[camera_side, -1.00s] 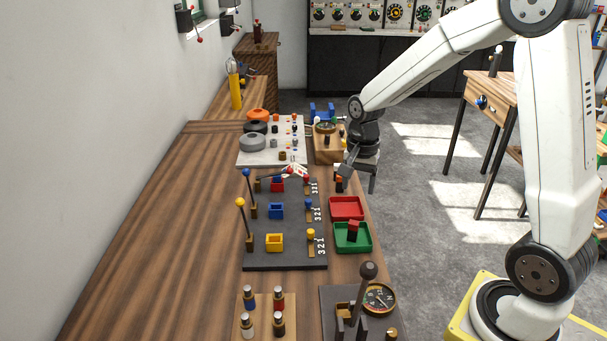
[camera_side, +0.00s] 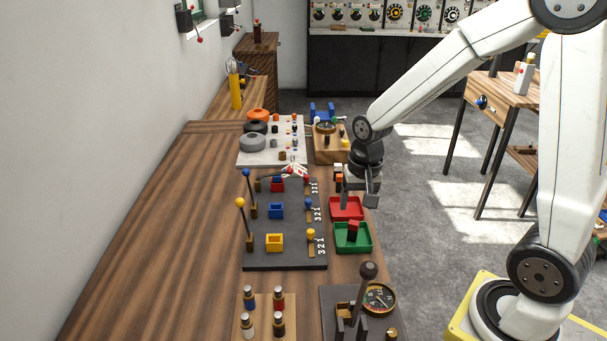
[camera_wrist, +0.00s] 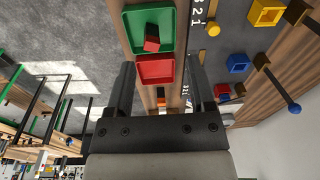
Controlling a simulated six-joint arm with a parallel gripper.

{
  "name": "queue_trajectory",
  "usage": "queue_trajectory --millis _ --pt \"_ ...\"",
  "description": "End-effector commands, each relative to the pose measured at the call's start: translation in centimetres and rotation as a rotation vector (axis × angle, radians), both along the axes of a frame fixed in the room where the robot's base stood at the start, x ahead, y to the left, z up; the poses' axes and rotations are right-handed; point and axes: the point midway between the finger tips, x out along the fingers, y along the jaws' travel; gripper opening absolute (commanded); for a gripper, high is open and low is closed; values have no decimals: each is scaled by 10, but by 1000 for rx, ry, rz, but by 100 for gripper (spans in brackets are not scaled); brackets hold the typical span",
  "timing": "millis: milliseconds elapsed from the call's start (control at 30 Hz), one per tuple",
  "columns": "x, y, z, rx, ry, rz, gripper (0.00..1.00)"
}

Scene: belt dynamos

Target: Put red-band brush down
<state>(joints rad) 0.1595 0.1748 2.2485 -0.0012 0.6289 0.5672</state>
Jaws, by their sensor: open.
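My gripper (camera_side: 358,201) is open, with nothing visible between its fingers. It hangs over the red tray (camera_side: 334,213) in the side view. In the wrist view, the spread fingers of my gripper (camera_wrist: 161,68) point toward the red tray (camera_wrist: 155,76). A red block (camera_side: 353,229) sits in the green tray (camera_side: 366,247), next to the red tray. The red block (camera_wrist: 152,44) also shows in the wrist view, in the green tray (camera_wrist: 133,15). I cannot make out a band, so I cannot tell whether it is the red-band brush.
A dark board (camera_side: 255,255) with yellow, blue and red sockets lies left of the trays. A small stack of orange, black and white pieces (camera_side: 338,177) stands just beyond the red tray. A lever and gauge unit (camera_side: 378,298) stands nearer. The bench's left part is clear.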

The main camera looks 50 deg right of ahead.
Motion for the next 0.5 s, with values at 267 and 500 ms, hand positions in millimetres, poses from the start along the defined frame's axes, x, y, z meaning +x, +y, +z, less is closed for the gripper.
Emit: queue_trajectory --millis 267,500 --pt "-41 41 -12 -61 -88 487 69" --pt "-59 54 -17 -98 -129 701 69"
